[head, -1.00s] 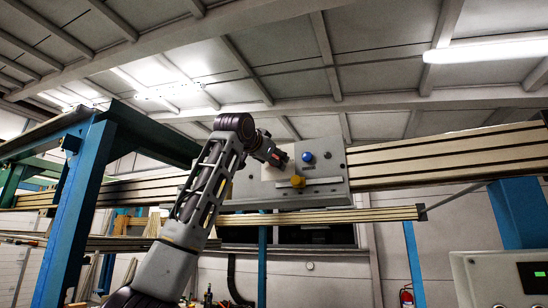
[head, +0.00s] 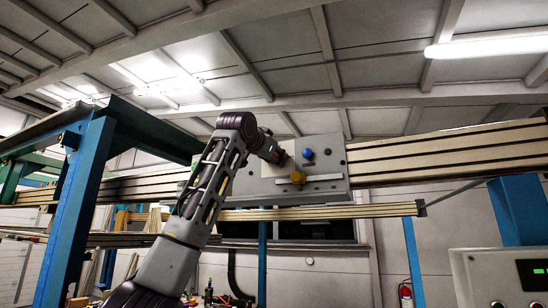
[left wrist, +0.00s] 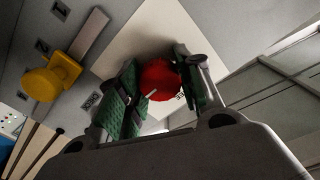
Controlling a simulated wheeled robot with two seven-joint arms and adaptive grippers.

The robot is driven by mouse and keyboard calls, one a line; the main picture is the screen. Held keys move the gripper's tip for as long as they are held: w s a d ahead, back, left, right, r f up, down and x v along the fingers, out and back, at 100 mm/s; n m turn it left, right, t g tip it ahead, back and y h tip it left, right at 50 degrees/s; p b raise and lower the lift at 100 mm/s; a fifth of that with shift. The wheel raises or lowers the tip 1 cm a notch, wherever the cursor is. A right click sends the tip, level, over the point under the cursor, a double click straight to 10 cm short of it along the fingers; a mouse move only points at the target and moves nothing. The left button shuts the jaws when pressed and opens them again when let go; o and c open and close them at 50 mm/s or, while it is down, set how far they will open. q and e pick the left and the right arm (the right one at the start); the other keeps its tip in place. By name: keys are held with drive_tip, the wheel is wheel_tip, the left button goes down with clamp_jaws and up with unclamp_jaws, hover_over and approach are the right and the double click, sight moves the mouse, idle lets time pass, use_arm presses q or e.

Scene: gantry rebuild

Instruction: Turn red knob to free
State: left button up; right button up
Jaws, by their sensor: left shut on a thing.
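The red knob (left wrist: 160,80) shows in the left wrist view on a white plate (left wrist: 150,30), with a pale pointer line at its lower side. My left gripper (head: 281,158) is shut on it, with green pads on both sides of the knob. In the head view the gripper reaches the grey panel (head: 335,172) from the left, and the red knob is hidden behind it. Dark lettering shows on the panel beside the left finger, and another label near the right finger is partly covered. My right gripper is out of view.
A yellow knob (head: 298,177) and a blue knob (head: 308,154) sit on the same panel, close to my gripper. The yellow knob has a bar handle near labels 1 and 2. Long rails (head: 450,155) run sideways from the panel. A blue post (head: 72,220) stands left of my arm.

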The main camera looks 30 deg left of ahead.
use_arm(q)
drive_tip(key=shift+n, duration=0.4)
drive_tip(key=n, duration=0.4)
drive_tip(key=shift+d, duration=0.1)
drive_tip(key=n, duration=0.4)
drive_tip(key=shift+n, duration=0.3)
drive_tip(key=n, duration=0.4)
drive_tip(key=shift+n, duration=0.3)
drive_tip(key=n, duration=0.4)
drive_tip(key=o, duration=1)
drive_tip(key=shift+o, duration=0.2)
drive_tip(key=shift+s, duration=0.15)
